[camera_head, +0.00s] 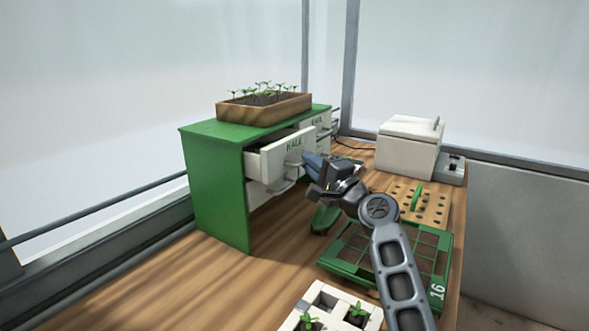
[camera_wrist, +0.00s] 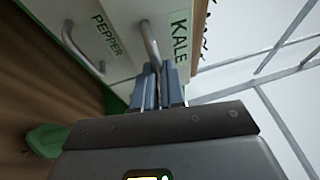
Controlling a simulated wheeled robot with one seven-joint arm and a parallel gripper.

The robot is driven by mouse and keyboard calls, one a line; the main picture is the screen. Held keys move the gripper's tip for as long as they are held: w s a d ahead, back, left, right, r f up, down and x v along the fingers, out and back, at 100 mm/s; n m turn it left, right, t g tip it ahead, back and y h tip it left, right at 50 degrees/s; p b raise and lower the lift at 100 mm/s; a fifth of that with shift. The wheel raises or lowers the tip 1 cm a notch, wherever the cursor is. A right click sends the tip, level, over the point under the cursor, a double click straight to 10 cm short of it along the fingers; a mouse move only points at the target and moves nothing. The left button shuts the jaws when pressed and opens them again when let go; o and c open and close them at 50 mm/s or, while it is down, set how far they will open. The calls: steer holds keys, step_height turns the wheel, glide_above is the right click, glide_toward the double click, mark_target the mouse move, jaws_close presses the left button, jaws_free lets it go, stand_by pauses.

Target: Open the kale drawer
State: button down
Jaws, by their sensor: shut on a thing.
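The kale drawer (camera_head: 281,158) is a white drawer labelled KALE in the green cabinet (camera_head: 218,188). It stands pulled out, with its side wall and part of its dark inside showing in the head view. My gripper (camera_head: 309,163) is at the drawer's front. In the wrist view, my gripper (camera_wrist: 158,88) is shut on the kale drawer's handle (camera_wrist: 150,42), a grey bar next to the KALE label. The fingers hide part of the handle.
A pepper drawer (camera_wrist: 102,62) with its own handle lies below the kale drawer. A wooden seedling box (camera_head: 262,107) sits on the cabinet. A green tray (camera_head: 345,268), a pegboard (camera_head: 432,208), a white machine (camera_head: 408,147) and a white seedling tray (camera_head: 326,298) stand on the table.

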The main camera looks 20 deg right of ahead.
steer(key=s+d, duration=0.4)
steer(key=s, duration=0.1)
steer(key=shift+s, duration=0.2)
steer(key=c, duration=1.2)
jaws_free()
steer(key=b+v, duration=0.1)
steer(key=v, duration=0.6)
steer(key=shift+s, duration=0.4)
steer(key=shift+d+f, duration=0.1)
steer(key=shift+f, duration=0.05)
